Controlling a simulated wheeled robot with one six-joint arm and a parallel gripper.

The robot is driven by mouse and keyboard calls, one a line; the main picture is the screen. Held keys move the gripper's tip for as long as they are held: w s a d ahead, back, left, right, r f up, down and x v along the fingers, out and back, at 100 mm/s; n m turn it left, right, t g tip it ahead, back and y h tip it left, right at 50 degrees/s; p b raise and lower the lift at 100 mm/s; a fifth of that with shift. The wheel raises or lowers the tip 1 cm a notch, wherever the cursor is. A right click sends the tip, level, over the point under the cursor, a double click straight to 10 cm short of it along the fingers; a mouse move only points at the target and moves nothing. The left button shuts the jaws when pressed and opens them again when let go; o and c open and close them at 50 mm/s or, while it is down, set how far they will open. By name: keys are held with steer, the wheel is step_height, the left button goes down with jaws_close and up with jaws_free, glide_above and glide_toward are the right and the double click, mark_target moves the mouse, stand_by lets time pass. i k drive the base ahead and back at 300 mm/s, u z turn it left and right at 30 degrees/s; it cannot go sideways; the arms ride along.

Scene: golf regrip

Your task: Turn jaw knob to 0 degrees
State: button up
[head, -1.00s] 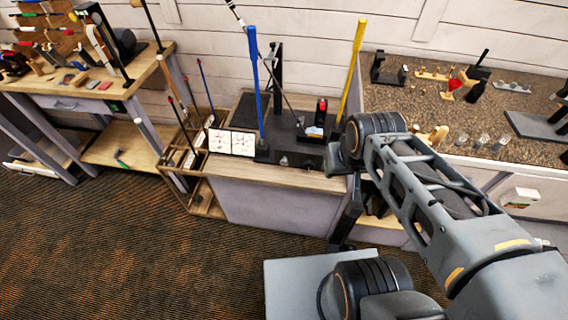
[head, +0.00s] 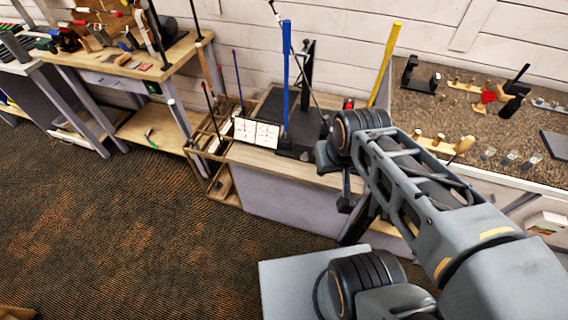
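I cannot make out a jaw knob for certain in the head view. A small red part (head: 348,103) shows at the back of the middle bench, just above my arm's wrist joint, and is mostly hidden by it. The middle bench (head: 285,197) has a dark top carrying a blue upright post (head: 286,75) and a black upright stand (head: 307,80). My gripper (head: 346,203) appears as a small dark shape below my wrist, in front of the middle bench. It is too small and dark to tell whether its fingers are open or shut.
A white sheet with drawings (head: 257,133) stands at the middle bench's left front. A rack with clubs (head: 219,165) stands beside it. A wooden workbench (head: 130,76) is at left, a brown-topped counter (head: 455,112) at right, with a yellow post (head: 385,64) between. Carpet (head: 120,230) at left is open.

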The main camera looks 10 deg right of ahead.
mark_target(304, 156)
steer(key=u, duration=1.95)
steer(key=k, duration=0.55)
steer(key=z, duration=0.35)
